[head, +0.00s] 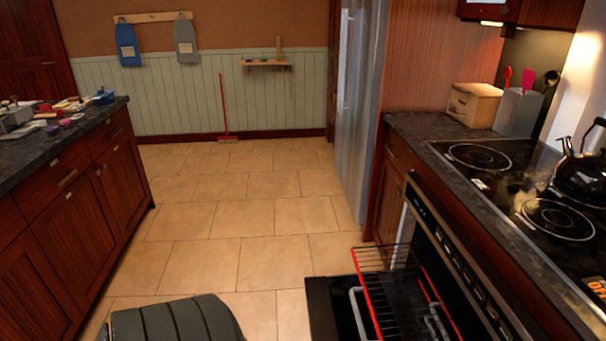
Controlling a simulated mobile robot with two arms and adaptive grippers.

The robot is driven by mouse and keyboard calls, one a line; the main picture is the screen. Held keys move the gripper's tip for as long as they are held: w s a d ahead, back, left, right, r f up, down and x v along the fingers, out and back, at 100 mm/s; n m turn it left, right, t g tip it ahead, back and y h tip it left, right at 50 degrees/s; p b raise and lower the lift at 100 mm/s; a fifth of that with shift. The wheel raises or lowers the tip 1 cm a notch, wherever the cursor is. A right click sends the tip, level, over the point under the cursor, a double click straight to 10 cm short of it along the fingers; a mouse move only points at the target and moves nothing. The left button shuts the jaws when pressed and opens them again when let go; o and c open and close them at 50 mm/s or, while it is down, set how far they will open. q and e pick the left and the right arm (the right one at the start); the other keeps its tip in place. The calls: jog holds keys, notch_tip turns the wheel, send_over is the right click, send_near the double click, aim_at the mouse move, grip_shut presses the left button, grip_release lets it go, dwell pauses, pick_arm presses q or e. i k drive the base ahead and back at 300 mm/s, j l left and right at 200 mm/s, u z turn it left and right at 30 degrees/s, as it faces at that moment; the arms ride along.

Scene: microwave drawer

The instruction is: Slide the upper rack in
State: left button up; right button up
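The upper rack (362,281) is a black wire rack with a red front edge, at the bottom right of the head view. It sticks out of the oven (452,262) to the left, over the dark lowered oven door (320,312). Its near end is cut off by the bottom of the picture. A second red edge and grey bent tubes show through and beside the wires; I cannot tell which rack they belong to. Neither of my grippers is in view.
The stovetop (490,163) with a black kettle (583,178) is above the oven. A wooden bread box (473,104) stands behind it. A cluttered island counter (62,141) is on the left.

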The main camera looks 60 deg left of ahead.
aim_at(362, 289)
jog(key=u, duration=1.35)
